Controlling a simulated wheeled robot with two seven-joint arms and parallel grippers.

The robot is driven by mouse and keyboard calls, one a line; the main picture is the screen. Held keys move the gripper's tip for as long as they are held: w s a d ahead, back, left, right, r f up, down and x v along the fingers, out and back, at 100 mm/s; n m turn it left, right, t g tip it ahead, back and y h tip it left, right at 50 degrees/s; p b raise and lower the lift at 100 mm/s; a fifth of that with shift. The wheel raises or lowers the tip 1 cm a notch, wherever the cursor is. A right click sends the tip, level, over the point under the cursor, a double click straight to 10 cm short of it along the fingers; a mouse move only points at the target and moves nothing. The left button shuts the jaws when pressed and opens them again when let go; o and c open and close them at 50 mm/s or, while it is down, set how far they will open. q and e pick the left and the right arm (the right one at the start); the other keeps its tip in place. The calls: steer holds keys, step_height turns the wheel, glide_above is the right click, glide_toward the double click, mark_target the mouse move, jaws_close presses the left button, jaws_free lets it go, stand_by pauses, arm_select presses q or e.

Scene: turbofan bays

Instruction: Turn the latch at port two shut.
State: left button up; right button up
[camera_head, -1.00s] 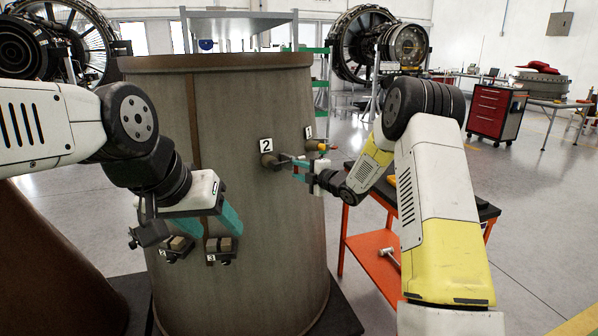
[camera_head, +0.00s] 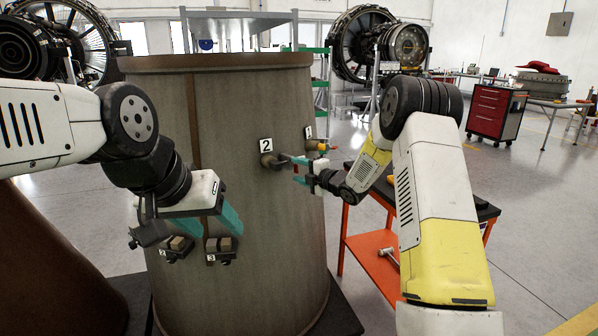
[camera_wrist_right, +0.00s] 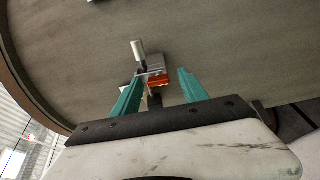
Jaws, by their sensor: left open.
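The white "2" label (camera_head: 266,145) is on the front of the large grey-brown drum (camera_head: 255,230). The brown fitting (camera_head: 268,160) of port two sits just below it. My right gripper (camera_head: 298,169) is beside this fitting, to its right. In the right wrist view my right gripper (camera_wrist_right: 158,92) has its teal fingers apart. A fitting with a pale cylindrical end (camera_wrist_right: 138,50) and an orange block (camera_wrist_right: 157,80) shows near the left finger. I cannot tell whether they touch. My left gripper (camera_head: 211,224) is open and empty low before the drum.
A "1" label (camera_head: 309,132) and a fitting with a yellow and red end (camera_head: 319,146) are to the upper right of port two. Small blocks with "2" (camera_head: 176,246) and "3" (camera_head: 221,246) tags are near my left gripper. An orange cart (camera_head: 370,257) stands right.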

steer(key=shift+s+d, duration=0.1)
steer(key=f+v, duration=0.1)
steer(key=v, duration=0.6)
steer(key=shift+s+d+r, duration=0.2)
steer(key=shift+s+r, duration=0.05)
steer(key=shift+r, duration=0.3)
steer(key=s+d+r+m+h, duration=0.8)
steer(key=s+d+r+m, duration=0.35)
steer(key=m, duration=0.25)
steer(key=s+a+f+m+g, duration=0.1)
steer(key=s+m+g, duration=0.2)
steer(key=s, duration=1.1)
steer(key=s+a+m+g, duration=0.1)
steer(key=s+m+g, duration=0.2)
steer(key=s+m, duration=0.5)
steer(key=s, duration=0.7)
steer(key=shift+s+a+f+g, duration=0.25)
steer(key=shift+f+g, duration=0.15)
